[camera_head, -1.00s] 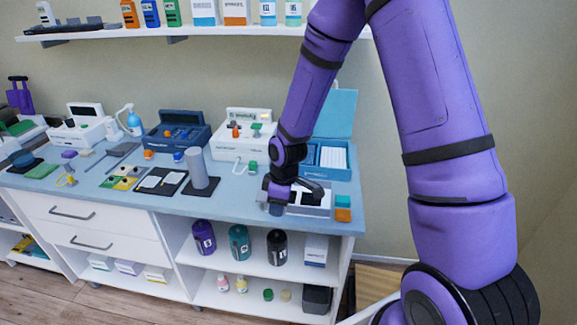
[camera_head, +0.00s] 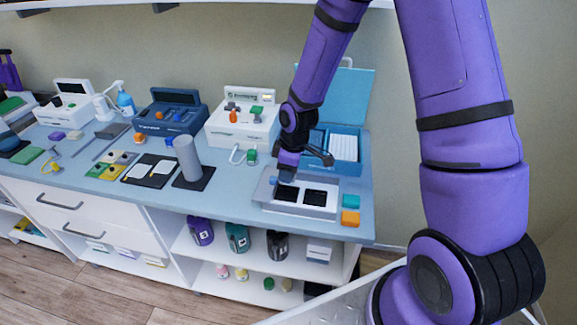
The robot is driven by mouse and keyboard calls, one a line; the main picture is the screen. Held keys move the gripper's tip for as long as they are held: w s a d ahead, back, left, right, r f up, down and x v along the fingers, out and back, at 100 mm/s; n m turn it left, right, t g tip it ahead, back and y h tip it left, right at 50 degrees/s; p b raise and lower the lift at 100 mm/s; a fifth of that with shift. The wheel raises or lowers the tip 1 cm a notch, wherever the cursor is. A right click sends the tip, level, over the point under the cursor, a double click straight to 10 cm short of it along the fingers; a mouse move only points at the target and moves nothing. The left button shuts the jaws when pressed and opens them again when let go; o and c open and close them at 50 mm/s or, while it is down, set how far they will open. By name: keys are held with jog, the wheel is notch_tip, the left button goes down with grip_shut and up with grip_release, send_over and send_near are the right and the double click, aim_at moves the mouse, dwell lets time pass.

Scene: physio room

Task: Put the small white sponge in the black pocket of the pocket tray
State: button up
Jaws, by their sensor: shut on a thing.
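The pocket tray (camera_head: 273,206) is a pale grey tray with dark pockets. It sits near the right front edge of the blue counter. My gripper (camera_head: 287,177) points down over the tray's left part, close above or at the left pocket; I cannot tell its exact height. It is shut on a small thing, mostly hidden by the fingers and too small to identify. The right pocket (camera_head: 315,198) is black and shows no sponge. I cannot make out the small white sponge anywhere else on the counter.
An orange block (camera_head: 350,218) and a teal block (camera_head: 351,201) lie right of the tray. An open blue box (camera_head: 345,169) stands behind it. A grey cylinder (camera_head: 188,158) on a dark mat stands to the left. Bare counter lies between mat and tray.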

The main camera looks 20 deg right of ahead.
aim_at(286, 194)
jog(key=shift+f, duration=3.05)
jog(key=shift+f, duration=0.15)
jog(key=o, duration=0.7)
jog(key=shift+c, duration=1.3)
jog(key=shift+o, duration=0.5)
jog(key=o, duration=0.3)
jog(key=shift+r, duration=3.55)
